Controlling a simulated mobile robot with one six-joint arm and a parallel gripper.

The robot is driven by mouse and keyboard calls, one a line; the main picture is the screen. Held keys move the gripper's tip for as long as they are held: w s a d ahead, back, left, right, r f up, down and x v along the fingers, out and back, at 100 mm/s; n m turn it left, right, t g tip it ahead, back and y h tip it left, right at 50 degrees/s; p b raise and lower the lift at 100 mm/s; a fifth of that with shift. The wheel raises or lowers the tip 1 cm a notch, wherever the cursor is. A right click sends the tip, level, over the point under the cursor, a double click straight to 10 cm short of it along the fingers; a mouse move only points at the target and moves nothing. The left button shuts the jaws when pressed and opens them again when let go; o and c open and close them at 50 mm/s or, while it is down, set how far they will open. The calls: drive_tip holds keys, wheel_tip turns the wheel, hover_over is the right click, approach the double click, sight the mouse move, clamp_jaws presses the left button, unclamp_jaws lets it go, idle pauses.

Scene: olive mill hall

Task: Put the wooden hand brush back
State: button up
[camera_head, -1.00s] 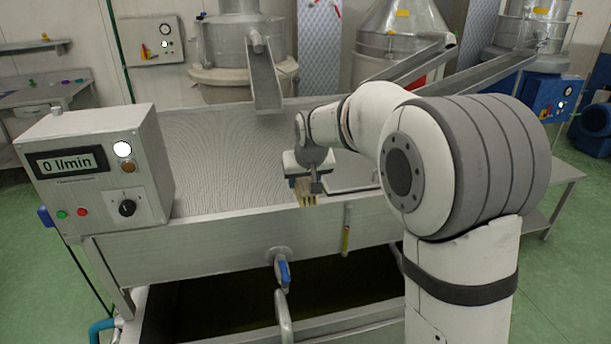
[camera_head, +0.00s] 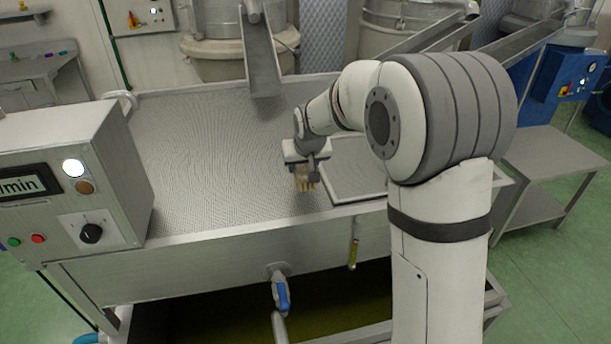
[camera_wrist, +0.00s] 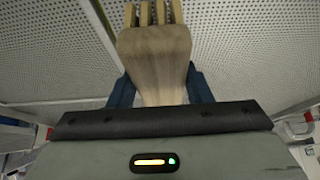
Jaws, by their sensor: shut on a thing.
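My gripper (camera_head: 306,178) is shut on the wooden hand brush (camera_head: 303,181). In the wrist view the brush (camera_wrist: 155,48) has a pale wooden block with light bristle tufts pointing away from me. The dark blue fingers (camera_wrist: 160,88) sit on either side of its narrower part. In the head view the brush hangs with its bristles down over the perforated metal bed (camera_head: 215,135), inside its front rim. I cannot tell whether the bristles touch the bed. The part of the brush inside the jaws is hidden.
A flat framed panel (camera_head: 357,172) lies just right of the brush. A grey control box (camera_head: 75,180) stands at the left front. A metal chute (camera_head: 260,60) comes down at the back. A blue-handled valve (camera_head: 281,292) sticks out in front. The bed's left part is clear.

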drive_tip(key=shift+s+f+p, duration=0.1)
drive_tip(key=shift+f+p, duration=0.2)
drive_tip(key=shift+f, duration=1.85)
drive_tip(key=o, duration=1.2)
drive_tip(key=shift+f, duration=0.1)
